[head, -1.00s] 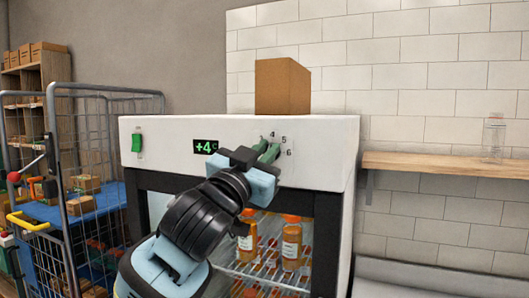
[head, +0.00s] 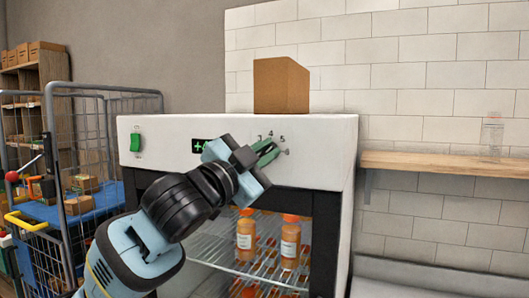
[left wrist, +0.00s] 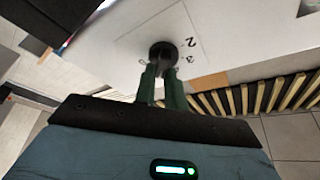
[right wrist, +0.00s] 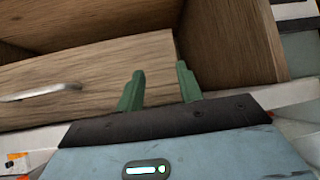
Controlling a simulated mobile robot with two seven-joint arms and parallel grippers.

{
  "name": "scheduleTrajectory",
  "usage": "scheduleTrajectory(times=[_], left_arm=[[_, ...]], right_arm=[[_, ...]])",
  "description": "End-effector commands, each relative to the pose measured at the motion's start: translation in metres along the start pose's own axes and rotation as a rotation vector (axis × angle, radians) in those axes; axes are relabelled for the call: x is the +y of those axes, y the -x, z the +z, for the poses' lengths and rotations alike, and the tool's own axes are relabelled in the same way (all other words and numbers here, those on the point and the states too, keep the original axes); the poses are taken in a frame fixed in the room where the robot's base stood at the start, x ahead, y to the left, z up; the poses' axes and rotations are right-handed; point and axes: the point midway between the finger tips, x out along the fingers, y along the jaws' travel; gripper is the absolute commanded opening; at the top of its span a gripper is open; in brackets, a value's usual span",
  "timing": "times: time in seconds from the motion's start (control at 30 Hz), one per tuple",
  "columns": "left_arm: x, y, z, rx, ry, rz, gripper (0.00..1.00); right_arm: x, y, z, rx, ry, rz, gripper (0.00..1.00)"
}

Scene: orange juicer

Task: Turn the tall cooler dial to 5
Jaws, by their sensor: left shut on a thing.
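The cooler (head: 325,145) has a white top panel with a green switch and a green digital display (head: 199,146). Its dial is mostly hidden behind my left gripper (head: 268,153) in the head view, where the numbers 4 and 5 show above the fingers. In the left wrist view the black round dial (left wrist: 163,54) sits between the green fingertips of my left gripper (left wrist: 162,72), which is shut on it. The numbers 2 and 3 show beside the dial there. My right gripper (right wrist: 159,88) is open and empty, in front of a wooden drawer.
A cardboard box (head: 281,85) stands on the cooler. Orange bottles (head: 290,240) stand inside it. A wire cart (head: 100,130) is at the left. A wooden shelf (head: 450,165) with a clear bottle is at the right. The drawer (right wrist: 70,80) has a metal handle.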

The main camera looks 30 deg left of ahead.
Motion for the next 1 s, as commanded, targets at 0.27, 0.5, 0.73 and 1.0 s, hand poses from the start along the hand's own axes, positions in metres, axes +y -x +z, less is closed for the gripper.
scheduleTrajectory(times=[0.27, 0.5, 0.73, 1.0], left_arm=[[0.001, -0.001, 0.002, -0.005, -0.001, 0.002, 0.0], [0.0, 0.0, 0.002, -0.004, -0.001, 0.001, 0.34], [0.0, 0.0, 0.001, -0.002, 0.0, 0.0, 0.34], [0.001, 0.023, 0.001, -0.002, -0.002, 0.001, 0.34]], right_arm=[[0.0, 0.0, 0.0, 0.0, 0.0, 0.0, 0.36], [0.0, 0.0, 0.0, 0.0, 0.0, 0.0, 0.36], [0.0, 0.0, 0.0, 0.0, 0.0, 0.0, 0.36], [0.0, 0.0, 0.002, -0.005, -0.001, -0.001, 0.36]])
